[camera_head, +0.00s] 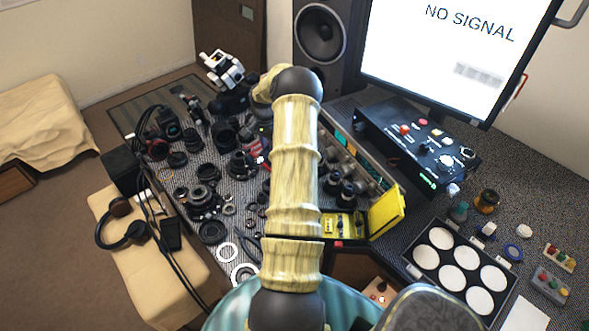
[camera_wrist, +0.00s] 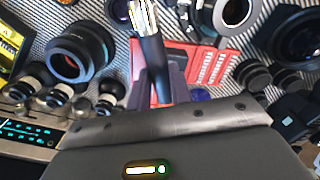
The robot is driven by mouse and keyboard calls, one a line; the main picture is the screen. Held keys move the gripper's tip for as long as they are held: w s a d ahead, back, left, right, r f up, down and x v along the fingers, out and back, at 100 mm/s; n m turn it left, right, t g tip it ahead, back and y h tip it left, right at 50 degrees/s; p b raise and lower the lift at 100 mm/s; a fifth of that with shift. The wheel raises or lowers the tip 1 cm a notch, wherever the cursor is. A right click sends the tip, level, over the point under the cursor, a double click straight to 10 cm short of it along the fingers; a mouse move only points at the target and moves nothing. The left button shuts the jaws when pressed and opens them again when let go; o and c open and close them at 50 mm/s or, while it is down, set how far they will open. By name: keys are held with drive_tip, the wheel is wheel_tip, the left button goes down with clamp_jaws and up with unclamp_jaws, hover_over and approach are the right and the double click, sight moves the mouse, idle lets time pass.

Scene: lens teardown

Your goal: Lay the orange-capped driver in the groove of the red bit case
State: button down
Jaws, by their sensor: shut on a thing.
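My gripper (camera_wrist: 154,82) is shut on the black handle of a driver (camera_wrist: 152,58) in the wrist view. The driver points up the picture. Its far end is bright and yellowish, and I cannot make out an orange cap. The red bit case (camera_wrist: 206,66) lies just behind and right of the driver, with rows of pale marks or bits on it. The driver and a finger overlap its left part. I cannot tell whether the driver touches the case, and its groove is not clear. In the head view my arm largely hides the gripper and the driver.
Lens parts crowd the patterned table, including a black lens ring (camera_wrist: 80,52) left of the driver. In the head view a yellow case (camera_head: 386,211) stands open right of my arm. A black control box (camera_head: 418,146) and a tray of white discs (camera_head: 440,238) are farther right.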

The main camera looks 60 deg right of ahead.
drive_tip(key=s+d+r+m+b, duration=0.2)
drive_tip(key=s+d+m+b, duration=0.1)
drive_tip(key=d, duration=0.6)
drive_tip(key=s+m, duration=0.1)
drive_tip(key=s, duration=0.1)
drive_tip(key=shift+s+d, duration=0.35)
drive_tip(key=shift+f+p, duration=0.35)
drive_tip(key=shift+f, duration=2.75)
wheel_tip(320, 180, down, 3)
drive_tip(key=shift+f+p, duration=0.1)
drive_tip(key=shift+p, duration=0.2)
drive_tip(key=shift+f, duration=0.25)
